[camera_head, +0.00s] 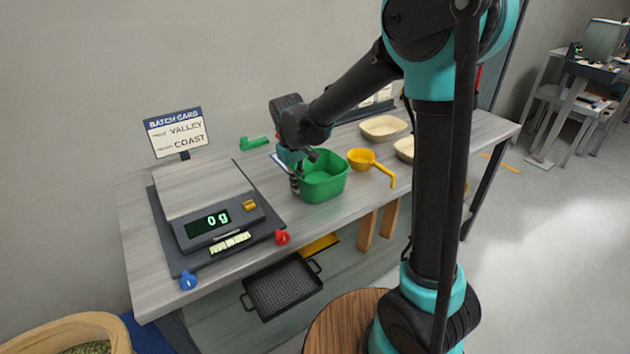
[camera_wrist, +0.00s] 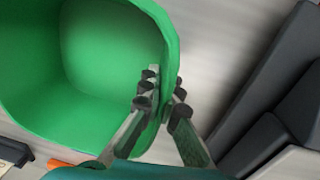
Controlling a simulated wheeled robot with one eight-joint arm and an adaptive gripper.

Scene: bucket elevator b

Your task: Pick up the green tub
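The green tub (camera_head: 325,178) stands upright on the bench, right of the scale; I see no gap beneath it. It looks empty in both views. My gripper (camera_head: 296,180) is at the tub's left wall. In the wrist view the tub (camera_wrist: 100,50) fills the upper left. There my gripper (camera_wrist: 166,95) straddles the rim, one finger inside and one outside. Both fingers appear closed against the wall.
The scale (camera_head: 208,219) reading 0 g stands left of the tub. A yellow scoop (camera_head: 363,158) lies close on its right. Pale bowls (camera_head: 383,128) sit farther right. A green piece (camera_head: 254,143) lies behind. Red (camera_head: 282,237) and blue (camera_head: 188,281) knobs are at the front.

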